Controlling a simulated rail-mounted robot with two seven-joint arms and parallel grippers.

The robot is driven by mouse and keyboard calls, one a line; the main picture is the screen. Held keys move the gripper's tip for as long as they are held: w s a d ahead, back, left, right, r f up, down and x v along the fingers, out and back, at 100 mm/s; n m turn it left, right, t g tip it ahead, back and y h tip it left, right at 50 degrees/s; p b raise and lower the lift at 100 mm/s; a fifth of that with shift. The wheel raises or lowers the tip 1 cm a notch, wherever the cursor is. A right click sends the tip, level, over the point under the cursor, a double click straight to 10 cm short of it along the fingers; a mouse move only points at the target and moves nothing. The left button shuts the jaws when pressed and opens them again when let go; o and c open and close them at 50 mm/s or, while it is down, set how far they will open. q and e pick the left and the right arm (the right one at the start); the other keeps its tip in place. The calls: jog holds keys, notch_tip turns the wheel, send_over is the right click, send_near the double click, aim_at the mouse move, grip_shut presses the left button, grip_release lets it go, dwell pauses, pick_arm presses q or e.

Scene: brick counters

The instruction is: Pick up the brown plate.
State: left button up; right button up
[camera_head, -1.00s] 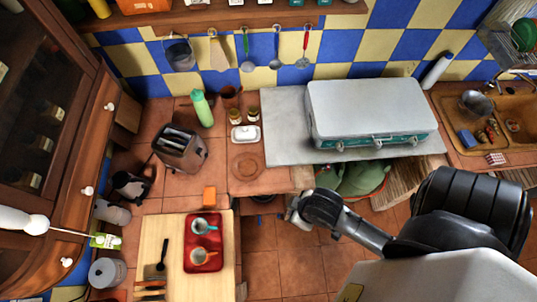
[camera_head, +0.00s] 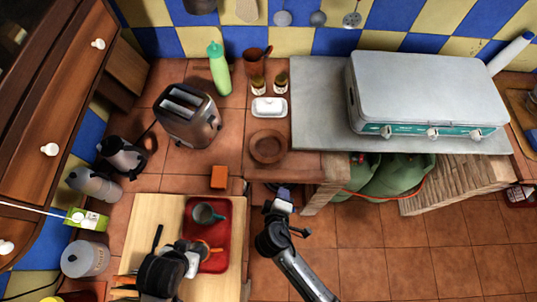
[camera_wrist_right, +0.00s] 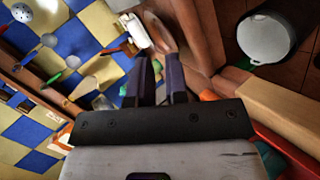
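The brown plate (camera_head: 268,148) is round and lies flat on the tiled counter near its front edge, just below the white butter dish (camera_head: 269,107) in the head view. My right gripper (camera_head: 282,196) is in front of and below the plate in that view, apart from it. In the right wrist view its two dark fingers (camera_wrist_right: 158,75) stand apart with nothing between them.
A grey slab with a stove (camera_head: 428,90) lies to the plate's right. A toaster (camera_head: 188,115), green bottle (camera_head: 219,68) and orange block (camera_head: 219,177) are on its left. Counter left of the plate is free.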

pick_arm(q)
notch_tip(320, 180, down, 4)
jog(key=shift+d+r+b, duration=0.1)
jog(key=shift+d+b, duration=0.05)
jog(key=shift+b, duration=1.05)
pick_arm(e)
jog(key=w+a+f+n+t+y, duration=0.1)
jog(key=w+a+f+n+t, duration=0.1)
jog(key=a+f+n, duration=0.15)
pick_arm(q)
jog(key=shift+s, duration=0.1)
jog(key=shift+b, duration=0.4)
pick_arm(e)
send_near(271, 162)
jog(key=x, duration=0.2)
jog(key=shift+w+f, duration=0.15)
jog(key=shift+w, duration=0.1)
pick_arm(q)
jog(key=shift+w, duration=0.2)
pick_arm(e)
jog(key=shift+x, duration=3.35)
jog(key=shift+c, duration=0.3)
grip_shut()
